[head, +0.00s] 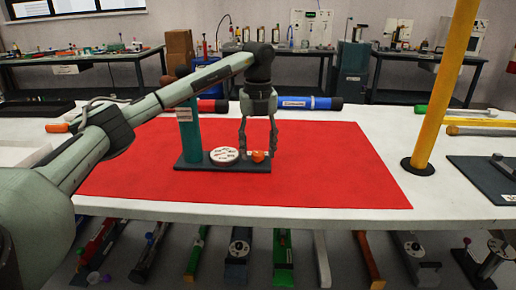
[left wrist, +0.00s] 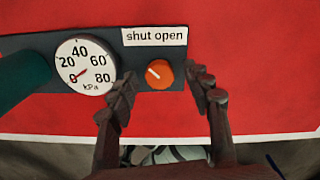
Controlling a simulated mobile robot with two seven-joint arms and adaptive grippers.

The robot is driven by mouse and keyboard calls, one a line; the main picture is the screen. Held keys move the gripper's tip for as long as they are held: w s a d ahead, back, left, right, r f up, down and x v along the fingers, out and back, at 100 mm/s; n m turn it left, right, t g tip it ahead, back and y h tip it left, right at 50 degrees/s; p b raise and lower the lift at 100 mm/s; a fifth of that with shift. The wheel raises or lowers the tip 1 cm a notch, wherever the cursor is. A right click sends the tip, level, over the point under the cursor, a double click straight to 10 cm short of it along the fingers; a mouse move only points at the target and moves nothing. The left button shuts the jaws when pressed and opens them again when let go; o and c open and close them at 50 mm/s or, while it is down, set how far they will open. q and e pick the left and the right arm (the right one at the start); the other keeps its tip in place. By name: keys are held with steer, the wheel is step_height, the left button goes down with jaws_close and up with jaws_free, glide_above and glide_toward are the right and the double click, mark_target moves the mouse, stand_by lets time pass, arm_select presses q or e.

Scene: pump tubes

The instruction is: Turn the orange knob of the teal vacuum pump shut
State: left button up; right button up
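The teal vacuum pump (head: 189,128) stands upright on a dark base plate (head: 193,165) on the red mat. The round white gauge (head: 224,155) is beside it; in the left wrist view the gauge (left wrist: 86,64) has its red needle near 0. The orange knob (head: 258,157) is at the plate's right end. In the left wrist view the knob (left wrist: 159,74) has its white mark pointing up-left, toward the "shut" side of the label (left wrist: 155,37). My left gripper (head: 258,148) points down over the knob, open, with fingers either side and visible gaps. My right gripper is not in view.
The red mat (head: 340,175) is clear right of the pump. A yellow post (head: 440,90) rises from the white table at right. Blue (head: 322,103) and red (head: 213,105) tubes lie behind the pump. A dark plate (head: 480,175) is at far right.

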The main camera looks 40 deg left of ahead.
mark_target(258, 153)
arm_select(q)
steer(key=shift+r, duration=0.15)
step_height(258, 153, up, 12)
stand_by(0.5)
stand_by(0.5)
